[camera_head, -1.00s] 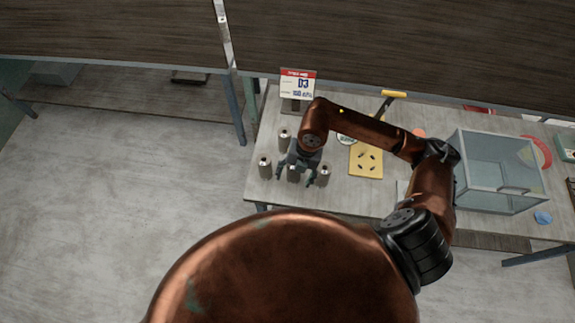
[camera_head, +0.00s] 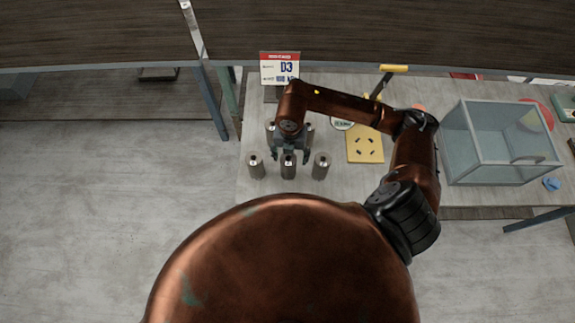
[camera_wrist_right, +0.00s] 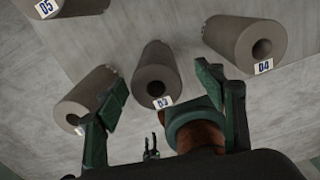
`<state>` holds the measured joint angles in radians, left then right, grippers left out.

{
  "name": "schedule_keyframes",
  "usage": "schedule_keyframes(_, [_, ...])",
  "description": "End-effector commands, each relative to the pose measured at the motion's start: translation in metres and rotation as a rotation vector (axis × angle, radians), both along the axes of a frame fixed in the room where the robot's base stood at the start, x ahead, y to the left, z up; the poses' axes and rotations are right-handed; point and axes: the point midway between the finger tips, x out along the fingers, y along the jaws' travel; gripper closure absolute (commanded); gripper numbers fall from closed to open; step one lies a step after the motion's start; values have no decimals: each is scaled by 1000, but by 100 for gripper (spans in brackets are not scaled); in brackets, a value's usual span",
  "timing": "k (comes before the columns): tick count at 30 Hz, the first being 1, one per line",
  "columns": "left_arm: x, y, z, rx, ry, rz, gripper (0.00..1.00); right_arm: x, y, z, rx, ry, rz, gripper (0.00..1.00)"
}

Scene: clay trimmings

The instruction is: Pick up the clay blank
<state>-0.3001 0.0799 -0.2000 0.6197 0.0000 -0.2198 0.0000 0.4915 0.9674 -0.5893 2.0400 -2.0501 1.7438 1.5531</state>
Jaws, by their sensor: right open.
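Several grey-brown clay cylinders with a hole in the top stand upright on the table. The one tagged D3 (camera_wrist_right: 157,72) lies between my right fingers in the right wrist view, apart from them; in the head view it appears to be the front middle cylinder (camera_head: 288,168). A cylinder tagged D4 (camera_wrist_right: 247,43) is to its right, one tagged D5 (camera_wrist_right: 65,5) is cut off at the upper left, and one with a hidden tag (camera_wrist_right: 85,98) is beside the left finger. My right gripper (camera_head: 290,154) is open and empty above the group. My left gripper is not in view.
A sign reading D3 (camera_head: 280,68) stands behind the cylinders. To the right are a yellow plate with slots (camera_head: 365,144) and a clear-walled box (camera_head: 500,150). Neighbouring cylinders leave little room beside the fingers. The table's front edge is close to the front row.

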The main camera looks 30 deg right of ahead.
Motion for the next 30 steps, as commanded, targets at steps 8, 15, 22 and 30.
schedule_keyframes(8, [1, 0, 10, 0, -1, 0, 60, -1, 7, -32, 3, 4, 2, 37])
schedule_keyframes(15, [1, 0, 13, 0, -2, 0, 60, -1, 6, -59, 1, 2, 1, 37])
schedule_keyframes(22, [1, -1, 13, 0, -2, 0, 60, -1, 6, -61, 1, -1, 0, 37])
schedule_keyframes(30, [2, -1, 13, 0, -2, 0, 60, -1, 5, -61, 1, -1, -1, 55])
